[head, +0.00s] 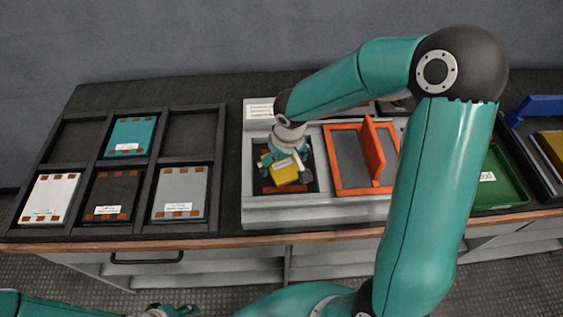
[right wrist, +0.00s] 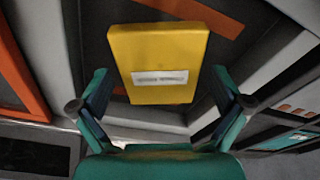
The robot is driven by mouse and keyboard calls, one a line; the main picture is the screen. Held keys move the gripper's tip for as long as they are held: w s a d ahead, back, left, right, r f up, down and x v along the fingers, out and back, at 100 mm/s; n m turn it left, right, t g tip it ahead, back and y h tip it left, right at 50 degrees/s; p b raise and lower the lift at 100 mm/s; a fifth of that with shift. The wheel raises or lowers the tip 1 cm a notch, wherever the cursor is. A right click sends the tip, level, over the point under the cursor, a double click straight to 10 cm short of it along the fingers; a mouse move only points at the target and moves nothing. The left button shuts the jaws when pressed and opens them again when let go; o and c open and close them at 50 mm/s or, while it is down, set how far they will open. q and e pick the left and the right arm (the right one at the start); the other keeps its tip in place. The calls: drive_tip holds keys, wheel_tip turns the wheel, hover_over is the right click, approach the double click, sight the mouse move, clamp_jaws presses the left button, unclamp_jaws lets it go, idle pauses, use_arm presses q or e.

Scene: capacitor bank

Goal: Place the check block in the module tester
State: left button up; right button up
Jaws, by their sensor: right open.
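The yellow check block (head: 284,173) with a white label is at the left, dark recess of the grey module tester (head: 262,215). Orange strips show in the recess beside it. My right gripper (head: 287,158) is over the block from above. In the right wrist view, the block (right wrist: 158,50) lies between the spread fingers of the right gripper (right wrist: 160,95), with gaps on both sides. Whether the block sits fully flat in the recess is hard to tell. My left gripper (head: 172,311) is low at the bottom edge, partly cut off.
An orange frame with an upright orange lid (head: 374,150) stands right of the recess. A black rack (head: 140,228) at left holds teal, white, dark and grey modules. A green tray (head: 500,185) and a blue-handled case (head: 540,108) are at right.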

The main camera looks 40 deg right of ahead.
sight(287, 171)
wheel_tip(287, 171, up, 12)
drive_tip(key=s, duration=0.1)
drive_tip(key=shift+s+p, duration=0.4)
drive_tip(key=shift+a+r, duration=0.1)
idle(0.4)
